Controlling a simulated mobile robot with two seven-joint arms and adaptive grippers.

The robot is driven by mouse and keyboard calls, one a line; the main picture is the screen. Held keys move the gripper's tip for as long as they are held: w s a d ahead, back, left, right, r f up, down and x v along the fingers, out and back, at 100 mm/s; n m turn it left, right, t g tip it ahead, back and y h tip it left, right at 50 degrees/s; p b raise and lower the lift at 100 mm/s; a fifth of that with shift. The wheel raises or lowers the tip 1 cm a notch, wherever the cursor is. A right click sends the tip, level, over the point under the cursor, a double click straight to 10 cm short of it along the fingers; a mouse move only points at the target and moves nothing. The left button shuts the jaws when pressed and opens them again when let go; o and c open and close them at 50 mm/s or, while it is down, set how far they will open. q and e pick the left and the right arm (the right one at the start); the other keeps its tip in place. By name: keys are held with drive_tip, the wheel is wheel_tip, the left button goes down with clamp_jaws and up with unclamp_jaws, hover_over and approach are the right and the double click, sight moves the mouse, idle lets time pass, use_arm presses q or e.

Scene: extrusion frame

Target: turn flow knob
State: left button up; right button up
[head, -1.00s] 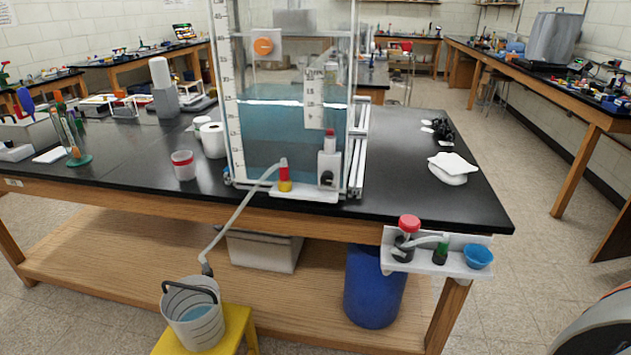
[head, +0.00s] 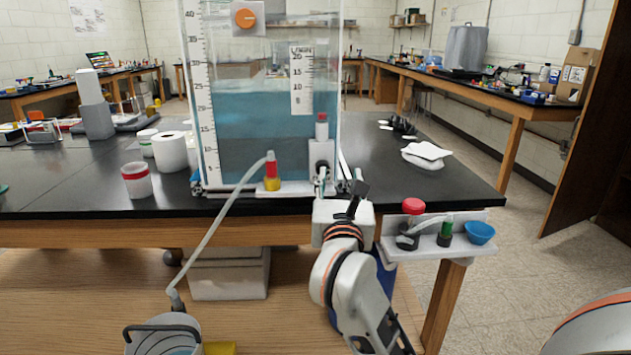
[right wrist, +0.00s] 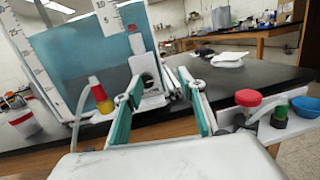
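The clear tank (head: 262,125) of blue water stands at the table's front edge. A round dark knob sits on a white block (head: 321,152) with a red-topped post, at the tank's lower right. The knob also shows in the right wrist view (right wrist: 147,79). An orange knob (head: 246,18) is high on the tank front. My right gripper (head: 338,180) is in front of the white block, level with its lower part. In the right wrist view its fingers (right wrist: 160,82) are spread, with the dark knob beyond them and nothing held. My left gripper is out of view.
A hose (head: 222,225) runs from the red-yellow fitting (head: 272,172) to the bucket (head: 163,338). A white shelf (head: 432,243) with a red-capped bottle and blue bowl (head: 481,232) is close right of my gripper. White cups and a roll (head: 171,152) stand left.

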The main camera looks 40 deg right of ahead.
drive_tip(key=w+d+f+y+b, duration=0.1)
drive_tip(key=w+d+y, duration=0.1)
drive_tip(key=w, duration=0.6)
drive_tip(key=shift+w+f+m+y+b, duration=0.15)
drive_tip(key=shift+w+m+y+b, duration=0.15)
drive_tip(key=shift+m+y, duration=0.1)
drive_tip(key=c, duration=1.1)
